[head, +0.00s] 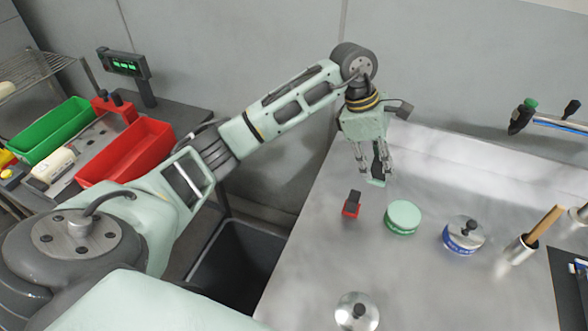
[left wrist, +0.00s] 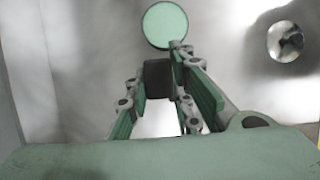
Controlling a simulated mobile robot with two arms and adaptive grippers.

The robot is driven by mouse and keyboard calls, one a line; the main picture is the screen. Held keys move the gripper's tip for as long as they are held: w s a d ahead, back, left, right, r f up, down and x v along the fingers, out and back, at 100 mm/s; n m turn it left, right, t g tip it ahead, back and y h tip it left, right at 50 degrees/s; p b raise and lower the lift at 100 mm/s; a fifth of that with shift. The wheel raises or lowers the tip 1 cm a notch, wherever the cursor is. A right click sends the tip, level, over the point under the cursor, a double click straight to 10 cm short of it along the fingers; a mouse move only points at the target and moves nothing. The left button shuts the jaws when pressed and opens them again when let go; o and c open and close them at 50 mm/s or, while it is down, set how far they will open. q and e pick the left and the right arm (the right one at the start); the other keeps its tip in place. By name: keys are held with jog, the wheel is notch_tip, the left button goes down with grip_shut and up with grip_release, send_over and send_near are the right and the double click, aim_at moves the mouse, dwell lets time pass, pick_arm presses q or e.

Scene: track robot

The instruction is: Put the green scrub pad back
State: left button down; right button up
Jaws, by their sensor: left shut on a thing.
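The green scrub pad (head: 377,182) has a black upright handle and a pale green base, and is near the back left of the steel counter. My left gripper (head: 375,165) points down and is shut on its black handle, with a finger on either side. The head view does not settle whether the base touches the counter. In the left wrist view a black block, which looks like the handle (left wrist: 157,75), shows between the fingers of my left gripper (left wrist: 165,95). The pad's base is not clear there. My right gripper is not in view.
On the counter (head: 310,270), a red pad with black handle (head: 351,207) and a mint-topped round tub (head: 403,215) stand nearest. A blue-banded tub (head: 463,236), a steel lid (head: 357,312) and a steel cup (head: 518,249) stand farther off. A dark bin (head: 235,265) is left.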

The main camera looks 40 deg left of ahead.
pick_arm(q)
jog(key=s+a+f+p, duration=0.1)
jog(key=a+f, duration=0.1)
jog(key=a, duration=0.1)
jog(key=s+a+f+p, duration=0.2)
jog(key=a, duration=0.1)
jog(key=s+a+f+p, duration=0.1)
jog(key=s+a+f, duration=0.1)
jog(key=a, duration=0.2)
jog(key=shift+s+f+p, duration=0.2)
jog(key=shift+f+p, duration=0.05)
jog(key=shift+p, duration=0.05)
jog(key=shift+a+f, duration=0.15)
jog(key=shift+f, duration=0.1)
notch_tip(320, 180, down, 3)
jog(key=shift+p, duration=0.9)
jog(key=shift+f, duration=0.65)
jog(key=c, duration=2)
grip_release()
jog(key=o, duration=0.5)
jog(key=shift+c, duration=0.2)
